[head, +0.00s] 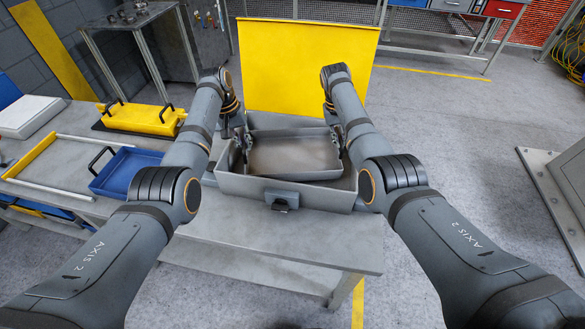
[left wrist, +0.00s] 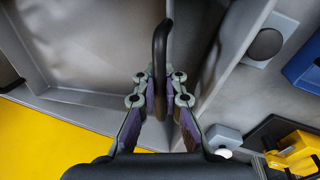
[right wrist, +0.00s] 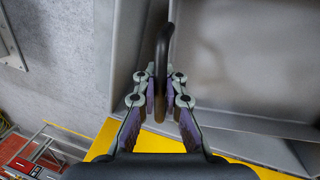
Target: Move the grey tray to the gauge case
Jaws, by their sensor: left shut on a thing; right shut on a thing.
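The grey tray (head: 290,175) is a shallow open tray with a dark handle at each end. It sits within the walls of the larger grey gauge case (head: 235,185), which has a dark latch at the front; I cannot tell whether it touches the case floor. My left gripper (head: 244,142) is shut on the tray's left handle (left wrist: 160,45). My right gripper (head: 341,140) is shut on its right handle (right wrist: 162,60). The tray looks empty and about level. The tray floor also shows in the right wrist view (right wrist: 240,55).
A yellow panel (head: 305,70) stands upright behind the case. On the left are a blue tray (head: 130,170), a yellow tray (head: 145,118) and a white box (head: 28,115). The bench (head: 270,250) is bare in front of the case.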

